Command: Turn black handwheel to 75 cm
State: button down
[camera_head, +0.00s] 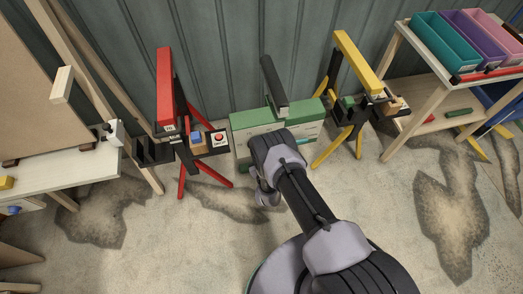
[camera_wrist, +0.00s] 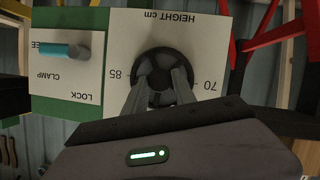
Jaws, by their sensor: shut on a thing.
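The black handwheel (camera_wrist: 163,70) is in the upper middle of the wrist view, on a pale panel (camera_wrist: 205,35) marked HEIGHT cm. The lettering appears upside down, with 85 left of the wheel and 70 right. My gripper (camera_wrist: 160,88) is shut on the wheel, its two grey fingers reaching over the near part of the rim. I cannot make out a pointer on the wheel. A teal lever (camera_wrist: 58,50) lies sideways on the neighbouring LOCK/CLAMP panel, towards letters ending in EE. In the head view my arm hides the wheel on the green stand (camera_head: 245,122).
A red stand (camera_head: 165,90) is left of the green one and a yellow stand (camera_head: 357,62) is right, both close. A workbench (camera_head: 70,175) is at far left. A shelf with coloured bins (camera_head: 445,42) is at right. Stained floor in front is open.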

jog(key=c, duration=1)
grip_release()
jog(key=p+v, duration=0.9)
jog(key=v, duration=0.8)
jog(key=shift+s+d, duration=0.1)
jog(key=shift+s, duration=0.1)
